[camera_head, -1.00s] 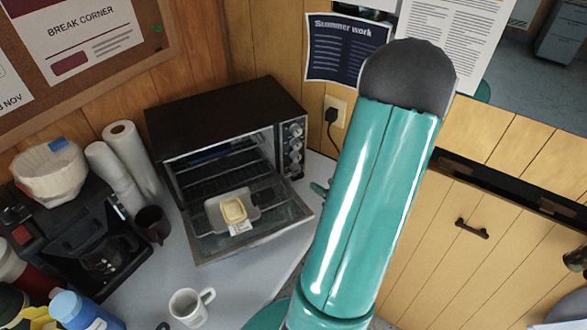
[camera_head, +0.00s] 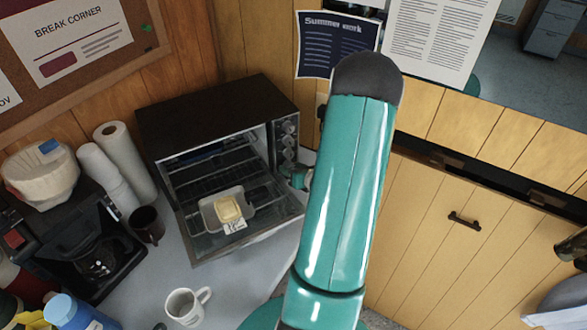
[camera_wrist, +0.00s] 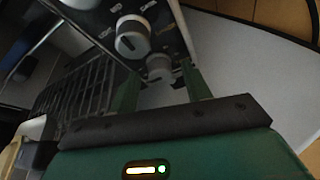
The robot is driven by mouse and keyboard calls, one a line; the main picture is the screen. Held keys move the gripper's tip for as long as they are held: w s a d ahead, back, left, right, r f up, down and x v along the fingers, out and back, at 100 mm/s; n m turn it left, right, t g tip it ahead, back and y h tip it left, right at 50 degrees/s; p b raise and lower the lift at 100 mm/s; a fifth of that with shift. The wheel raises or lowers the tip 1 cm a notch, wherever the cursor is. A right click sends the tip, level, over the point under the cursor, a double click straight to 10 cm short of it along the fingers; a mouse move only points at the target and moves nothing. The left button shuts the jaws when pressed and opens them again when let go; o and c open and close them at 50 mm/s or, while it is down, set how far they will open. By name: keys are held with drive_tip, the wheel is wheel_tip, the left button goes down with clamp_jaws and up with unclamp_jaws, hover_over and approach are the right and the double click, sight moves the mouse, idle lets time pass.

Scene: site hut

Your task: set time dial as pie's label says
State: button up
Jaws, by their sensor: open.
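The toaster oven (camera_head: 215,112) has its door down and a column of knobs on its right-hand panel. The pale yellow pie (camera_head: 228,209) sits in a light tray (camera_head: 209,217) at the open oven front. Its small white label (camera_head: 234,226) is too small to read. My gripper (camera_wrist: 158,70) is open at the lower end of the panel, partly hidden by my arm in the head view. In the wrist view the lowest visible knob (camera_wrist: 160,67) lies between the fingertips; contact cannot be told. A larger knob (camera_wrist: 132,38) is just above it.
The lowered glass door (camera_head: 262,226) is left of my gripper. A white mug (camera_head: 183,305), a dark mug (camera_head: 148,226), paper rolls (camera_head: 126,160) and a coffee maker (camera_head: 90,250) stand on the counter to the left.

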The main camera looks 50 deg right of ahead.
drive_tip(key=c, duration=1)
drive_tip(key=m, duration=0.1)
drive_tip(key=m+t+y, duration=0.1)
drive_tip(key=shift+s+d+m+y, duration=0.1)
drive_tip(key=shift+d+m+y, duration=0.1)
drive_tip(key=shift+m+y, duration=0.1)
drive_tip(key=m, duration=0.1)
drive_tip(key=m+t+y, duration=0.1)
drive_tip(key=m, duration=0.1)
drive_tip(key=shift+d+f+t, duration=0.1)
drive_tip(key=shift+f+t, duration=0.1)
drive_tip(key=shift+t, duration=0.1)
drive_tip(key=m, duration=0.2)
drive_tip(key=m+t+y, duration=0.1)
drive_tip(key=m, duration=0.1)
drive_tip(key=shift+f+t, duration=0.1)
drive_tip(key=shift+t, duration=0.2)
drive_tip(key=m, duration=0.2)
drive_tip(key=m+t, duration=0.1)
drive_tip(key=shift+f+m+t, duration=0.15)
drive_tip(key=shift+m+t, duration=0.15)
drive_tip(key=shift+m, duration=0.1)
